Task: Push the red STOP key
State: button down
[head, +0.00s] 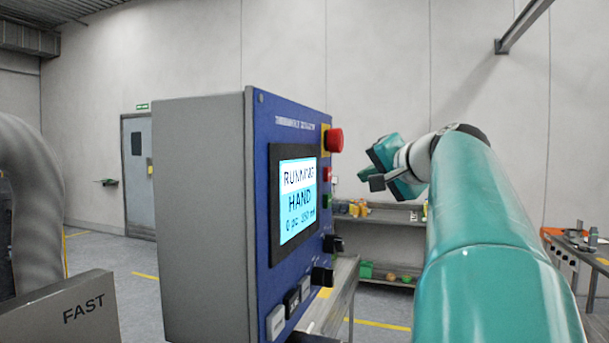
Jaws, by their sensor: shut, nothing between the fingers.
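The control panel (268,230) has a blue front face seen at a steep angle. A small red key (327,174) sits on its right part, beside the screen and below a large red mushroom button (334,140). No label on the red key is readable. A green key (326,201) is below it. My gripper (368,181) is shut and empty, to the right of the red key at about its height. A gap shows between them in the picture; the distance in depth is hard to tell.
The screen (298,198) reads RUNNING and HAND. Black knobs (322,276) and pale keys (276,322) are lower on the panel. A shelf with coloured items (386,214) stands behind. A grey plate marked FAST (62,308) is at lower left.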

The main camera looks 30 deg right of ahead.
jog(key=shift+w+a, duration=0.6)
jog(key=shift+w, duration=0.2)
jog(key=shift+w+a, duration=0.6)
jog(key=shift+w, duration=0.2)
dwell(0.8)
jog(key=shift+w+a, duration=0.3)
jog(key=shift+w, duration=0.1)
jog(key=shift+w+a, duration=0.25)
jog(key=shift+w, duration=0.05)
dwell(0.7)
dwell(0.4)
jog(key=shift+s+d, duration=0.5)
jog(key=shift+s, duration=0.15)
jog(key=shift+s+d, duration=0.8)
jog(key=shift+s, duration=0.2)
jog(key=shift+s+d, duration=0.75)
jog(key=shift+s, duration=0.25)
